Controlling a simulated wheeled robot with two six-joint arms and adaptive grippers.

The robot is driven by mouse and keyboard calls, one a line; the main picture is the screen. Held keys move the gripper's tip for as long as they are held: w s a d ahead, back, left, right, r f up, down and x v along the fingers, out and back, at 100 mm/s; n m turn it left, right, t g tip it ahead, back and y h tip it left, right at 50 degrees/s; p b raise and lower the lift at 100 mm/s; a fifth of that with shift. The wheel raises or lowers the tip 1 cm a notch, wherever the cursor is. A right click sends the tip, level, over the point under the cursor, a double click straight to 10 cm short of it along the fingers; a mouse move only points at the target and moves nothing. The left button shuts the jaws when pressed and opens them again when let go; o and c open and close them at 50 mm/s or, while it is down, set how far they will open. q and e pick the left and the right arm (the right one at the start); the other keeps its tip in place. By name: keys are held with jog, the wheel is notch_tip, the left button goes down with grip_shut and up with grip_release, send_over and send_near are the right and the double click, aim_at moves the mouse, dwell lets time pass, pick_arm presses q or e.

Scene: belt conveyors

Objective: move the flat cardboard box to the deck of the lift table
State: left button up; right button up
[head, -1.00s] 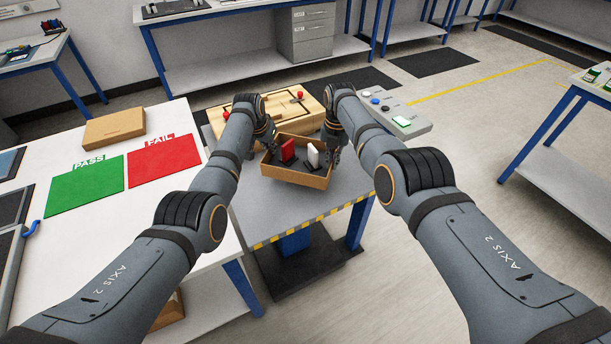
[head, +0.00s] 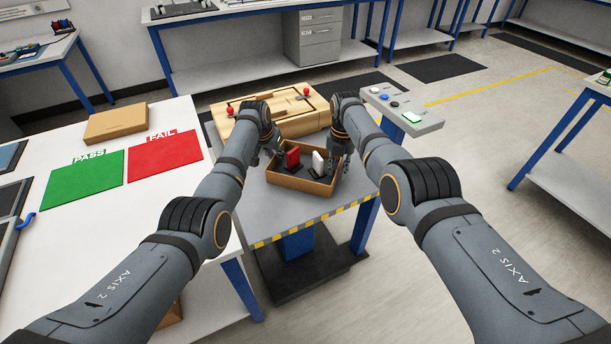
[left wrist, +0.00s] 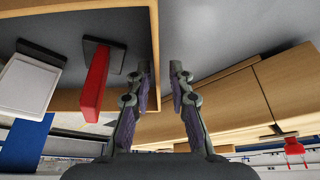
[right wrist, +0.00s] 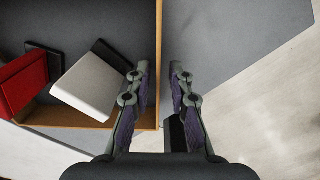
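A shallow open cardboard box (head: 305,184) sits on the grey deck of the lift table (head: 290,218), with a red item (head: 293,157) and a white item (head: 318,162) inside. My left gripper (head: 273,158) is at its left wall. In the left wrist view, its fingers (left wrist: 162,85) stand apart on either side of the wall. My right gripper (head: 339,164) is at the right wall. In the right wrist view, its fingers (right wrist: 163,85) also stand apart with the wall between them. Another flat cardboard box (head: 114,123), closed, lies on the white bench.
A wooden case (head: 290,112) with red knobs stands just behind the open box. A grey button panel (head: 402,112) is at its right. The white bench (head: 60,240) with green PASS (head: 85,178) and red FAIL (head: 164,157) mats is at the left. Floor at right is clear.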

pick_arm(q)
jog(key=shift+d, duration=0.1)
pick_arm(e)
jog(key=shift+r, duration=0.1)
pick_arm(q)
jog(key=shift+r, duration=0.1)
jog(key=v, duration=1.1)
jog(key=shift+r, duration=0.4)
pick_arm(e)
notch_tip(320, 180, up, 12)
pick_arm(q)
jog(key=shift+s+r, duration=0.1)
jog(key=shift+s, duration=0.05)
